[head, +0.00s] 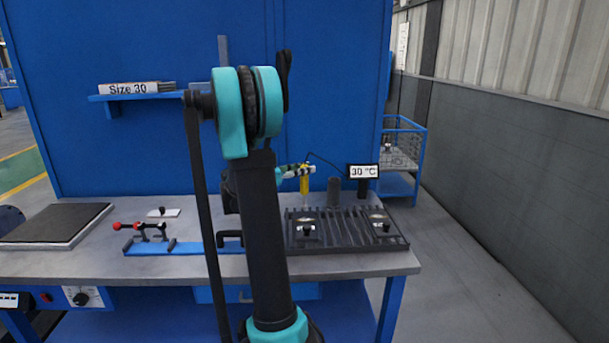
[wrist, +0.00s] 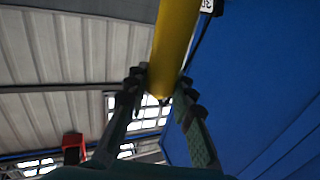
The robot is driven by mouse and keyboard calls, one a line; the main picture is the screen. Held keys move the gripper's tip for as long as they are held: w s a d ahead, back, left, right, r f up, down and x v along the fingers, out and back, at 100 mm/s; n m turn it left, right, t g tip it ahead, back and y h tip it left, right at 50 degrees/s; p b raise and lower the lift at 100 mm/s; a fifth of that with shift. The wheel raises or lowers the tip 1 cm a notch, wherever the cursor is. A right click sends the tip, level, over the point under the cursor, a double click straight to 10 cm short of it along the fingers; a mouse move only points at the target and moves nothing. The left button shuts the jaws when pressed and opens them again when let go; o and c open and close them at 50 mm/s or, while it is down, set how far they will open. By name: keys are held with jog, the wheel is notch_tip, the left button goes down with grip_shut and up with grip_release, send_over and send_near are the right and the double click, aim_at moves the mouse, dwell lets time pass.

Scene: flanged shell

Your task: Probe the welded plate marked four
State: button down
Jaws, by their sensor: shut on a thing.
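My gripper (head: 302,170) is above the back of the slatted rack and shut on a yellow probe (head: 304,187). The probe hangs upright, and a thin dark cable runs from it towards a display (head: 363,171) reading 30 °C. In the wrist view both fingers (wrist: 160,88) close around the yellow probe (wrist: 174,42). Two plates with dark knobs lie on the rack: a left plate (head: 306,232) and a right plate (head: 382,228). Their marks are too small to read. The probe appears apart from both plates.
The dark slatted rack (head: 345,238) fills the right end of the grey bench (head: 190,262). A dark cylinder (head: 334,191) stands behind it. A shelf (head: 137,97) labelled "Size 30" hangs above.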

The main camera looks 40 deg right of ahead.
jog(key=shift+r, duration=1.9)
jog(key=shift+d, duration=0.1)
